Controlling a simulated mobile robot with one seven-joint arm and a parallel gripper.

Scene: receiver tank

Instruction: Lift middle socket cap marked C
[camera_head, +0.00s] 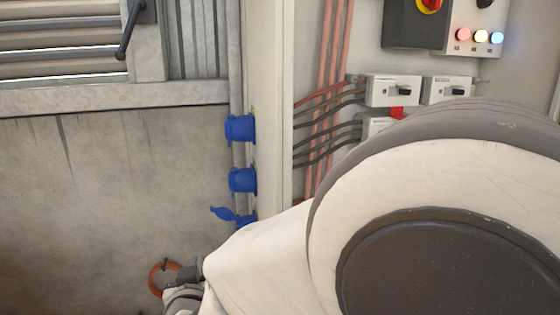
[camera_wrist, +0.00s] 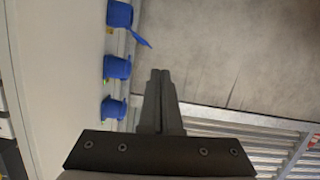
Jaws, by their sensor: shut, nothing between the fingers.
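Three blue sockets are stacked on a pale upright post. The middle socket with its blue cap (camera_head: 243,180) looks closed in the head view; it also shows in the wrist view (camera_wrist: 117,66). The top socket (camera_head: 240,128) looks closed too. The bottom socket (camera_head: 245,219) has a blue flap (camera_head: 222,213) sticking out to the left. No letter marks are legible. My gripper (camera_wrist: 160,72) is shut and empty. In the wrist view its fingertips appear just right of the middle socket, with no visible contact. My arm hides much of the head view's lower right.
Switch boxes (camera_head: 393,90) with cables and a panel with lit lamps (camera_head: 480,36) are on the right. A grey wall (camera_head: 110,200) lies left of the sockets. An orange ring (camera_head: 153,279) is low down, beside my arm's end. Slatted metalwork (camera_wrist: 250,122) shows in the wrist view.

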